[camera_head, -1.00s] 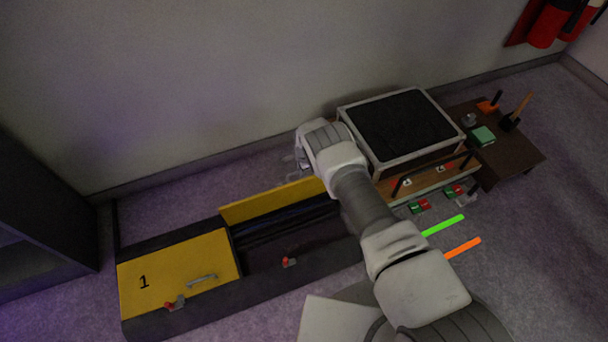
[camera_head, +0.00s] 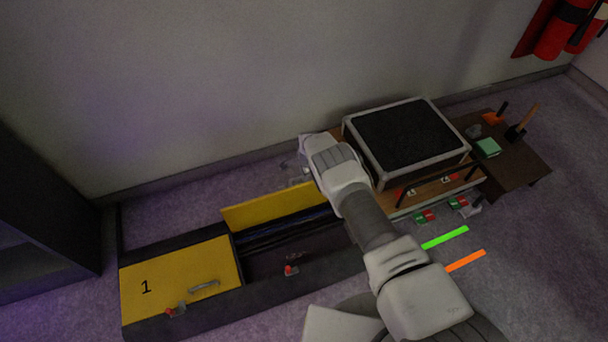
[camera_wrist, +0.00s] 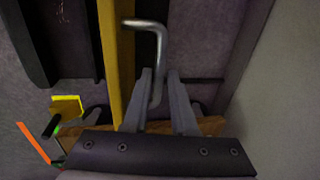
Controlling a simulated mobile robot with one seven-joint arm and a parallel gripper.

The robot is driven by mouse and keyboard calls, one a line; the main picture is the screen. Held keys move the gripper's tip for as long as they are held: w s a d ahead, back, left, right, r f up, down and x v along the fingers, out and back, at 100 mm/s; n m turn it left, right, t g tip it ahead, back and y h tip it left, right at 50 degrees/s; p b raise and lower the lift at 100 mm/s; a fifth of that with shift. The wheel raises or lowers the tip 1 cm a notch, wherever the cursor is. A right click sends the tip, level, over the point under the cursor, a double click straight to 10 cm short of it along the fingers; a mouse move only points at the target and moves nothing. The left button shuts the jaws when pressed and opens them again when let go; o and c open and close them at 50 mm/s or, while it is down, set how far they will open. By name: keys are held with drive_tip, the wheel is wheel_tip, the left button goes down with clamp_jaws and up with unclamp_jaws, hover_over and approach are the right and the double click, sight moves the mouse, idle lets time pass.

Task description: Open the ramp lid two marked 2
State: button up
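The cable ramp (camera_head: 325,267) has a closed yellow lid marked 1 (camera_head: 163,273) at its left. To the right, a second yellow lid (camera_head: 262,211) stands up steeply along the rear edge, its channel uncovered; no number 2 is visible on it. In the wrist view this lid (camera_wrist: 117,55) is seen nearly edge-on, with a bent metal handle (camera_wrist: 160,45) sticking out of its right side. My gripper (camera_wrist: 159,73) has its fingers apart, with the lower part of the handle between or just behind them; I cannot tell whether they touch. In the head view my wrist hides the fingers.
A red latch (camera_head: 290,270) sits on the ramp's front wall, another (camera_head: 176,309) by lid 1. A black-topped case (camera_head: 405,136) and a small dark table (camera_head: 515,165) with tools stand right. The wall is close behind the ramp. Floor in front is partly clear.

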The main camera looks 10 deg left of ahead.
drive_tip(key=shift+o, duration=1.1)
drive_tip(key=shift+r, duration=0.1)
wheel_tip(320, 180, up, 17)
drive_tip(key=s+d+p, duration=0.2)
drive_tip(key=s+p, duration=0.1)
drive_tip(key=p, duration=0.5)
drive_tip(key=shift+w, duration=0.1)
